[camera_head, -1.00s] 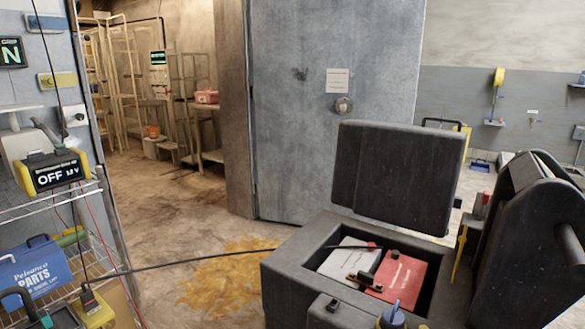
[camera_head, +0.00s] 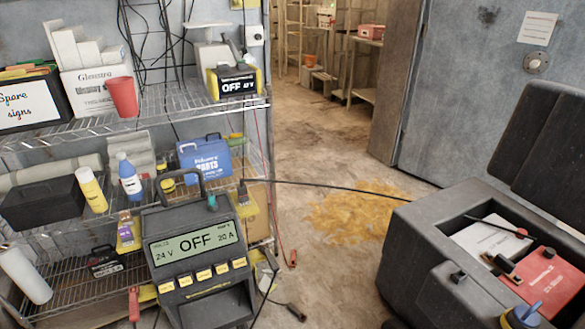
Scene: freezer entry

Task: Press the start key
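A dark grey charger (camera_head: 205,300) with a handle on top stands at the front of the wire shelving. Its lit display (camera_head: 194,243) reads OFF, with 24 V and 20 A below. A row of several small yellow keys (camera_head: 204,274) sits under the display. Their labels are too small to read, so I cannot tell which is the start key. A smaller yellow and black unit (camera_head: 237,86) on the upper shelf also reads OFF, seemingly with 12 V. Neither of my grippers shows.
A black cable (camera_head: 320,187) crosses the gap from near the charger toward an open battery box (camera_head: 425,235) holding a white block (camera_head: 490,243) and a red block (camera_head: 543,278). A yellow stain (camera_head: 355,212) marks the floor. Bottles and boxes fill the shelves (camera_head: 120,120).

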